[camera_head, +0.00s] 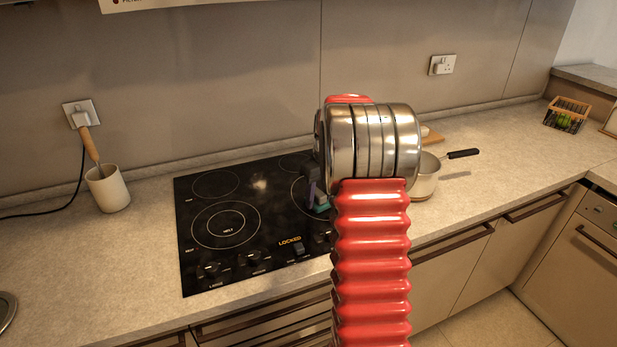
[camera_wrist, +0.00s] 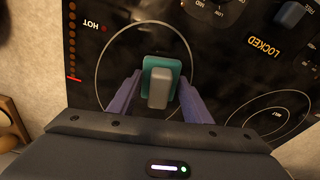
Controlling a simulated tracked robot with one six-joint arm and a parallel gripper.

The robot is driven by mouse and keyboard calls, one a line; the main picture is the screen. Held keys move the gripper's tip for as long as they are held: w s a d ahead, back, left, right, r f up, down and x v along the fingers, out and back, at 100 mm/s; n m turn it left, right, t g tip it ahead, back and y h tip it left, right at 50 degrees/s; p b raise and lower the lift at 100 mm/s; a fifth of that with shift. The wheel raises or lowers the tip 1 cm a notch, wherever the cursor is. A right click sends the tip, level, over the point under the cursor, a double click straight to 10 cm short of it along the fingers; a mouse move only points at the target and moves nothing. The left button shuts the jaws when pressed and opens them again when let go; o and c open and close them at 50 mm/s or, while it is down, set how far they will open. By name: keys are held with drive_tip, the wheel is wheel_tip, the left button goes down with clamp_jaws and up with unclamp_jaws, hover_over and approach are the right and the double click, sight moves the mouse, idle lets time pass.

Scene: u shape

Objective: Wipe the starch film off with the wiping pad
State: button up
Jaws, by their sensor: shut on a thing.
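The wiping pad is a teal block with a grey grip; it shows in the wrist view (camera_wrist: 161,67) and partly in the head view (camera_head: 321,206). My gripper (camera_wrist: 159,87) has its purple fingers shut on the grey grip, with the pad over a ring on the right of the black hob (camera_head: 222,250). I cannot tell whether the pad touches the glass. A pale hazy spot (camera_head: 260,185) shows on the hob's back middle, left of the pad; it may be the starch film or a reflection. My arm hides the hob's right side in the head view.
A small grey block (camera_head: 299,249) sits near the hob's front, by the word LOCKED. A pale pan (camera_head: 425,178) with a black handle stands right of my arm. A utensil pot (camera_head: 107,189) is at left, a wooden crate (camera_head: 567,115) far right. The counter left of the hob is mostly clear.

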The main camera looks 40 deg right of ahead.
drive_tip(key=shift+w+a, duration=0.2)
drive_tip(key=shift+a, duration=0.6)
drive_tip(key=shift+w+a, duration=0.2)
drive_tip(key=shift+a, duration=0.6)
wheel_tip(320, 180, up, 4)
drive_tip(key=shift+w+f, duration=0.1)
drive_tip(key=shift+d+r, duration=0.1)
drive_tip(key=shift+r, duration=2.05)
